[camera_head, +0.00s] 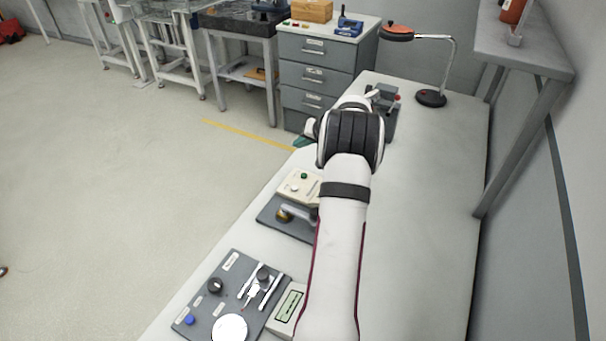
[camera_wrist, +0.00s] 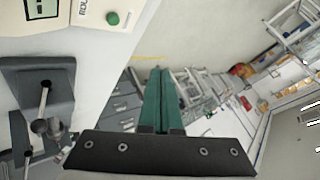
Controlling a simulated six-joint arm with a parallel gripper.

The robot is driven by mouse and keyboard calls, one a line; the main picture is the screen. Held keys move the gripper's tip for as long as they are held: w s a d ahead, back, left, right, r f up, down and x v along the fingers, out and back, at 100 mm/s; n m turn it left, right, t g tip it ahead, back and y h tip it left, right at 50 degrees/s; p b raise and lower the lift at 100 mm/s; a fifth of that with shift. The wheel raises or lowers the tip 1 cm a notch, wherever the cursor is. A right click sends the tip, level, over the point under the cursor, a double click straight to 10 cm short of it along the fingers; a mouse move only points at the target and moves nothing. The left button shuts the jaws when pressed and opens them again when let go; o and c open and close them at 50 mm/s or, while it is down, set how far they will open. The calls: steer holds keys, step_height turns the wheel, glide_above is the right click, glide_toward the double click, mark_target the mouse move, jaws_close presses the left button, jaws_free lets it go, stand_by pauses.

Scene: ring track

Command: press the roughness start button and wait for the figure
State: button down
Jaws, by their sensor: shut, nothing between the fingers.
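A cream box with a green start button (camera_head: 304,176) sits on the bench, left of my arm in the head view. In the wrist view a cream box (camera_wrist: 90,14) is cut off at the top left. It bears a label beginning "ROU", a dark display (camera_wrist: 40,8) and a green button (camera_wrist: 112,18); it appears to be the same box. The display's figures cannot be read. My gripper (camera_head: 303,141) shows partly past the wrist at the bench's left edge. Its teal fingers (camera_wrist: 160,75) are together and empty, apart from the button. My arm hides part of the box.
A grey fixture with a metal lever (camera_wrist: 40,88) stands on the bench beyond the box. A lamp (camera_head: 432,97) stands at the far end. A dark panel with knobs (camera_head: 228,290) lies nearer. The bench right of my arm is clear.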

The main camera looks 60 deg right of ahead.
mark_target(304, 176)
steer(key=shift+s+d+f, duration=0.3)
steer(key=shift+s+d, duration=0.2)
steer(key=shift+d, duration=0.1)
steer(key=shift+f, duration=4.4)
steer(key=shift+f, duration=0.1)
steer(key=shift+f, duration=0.3)
steer(key=shift+f, duration=0.55)
steer(key=shift+r, duration=0.95)
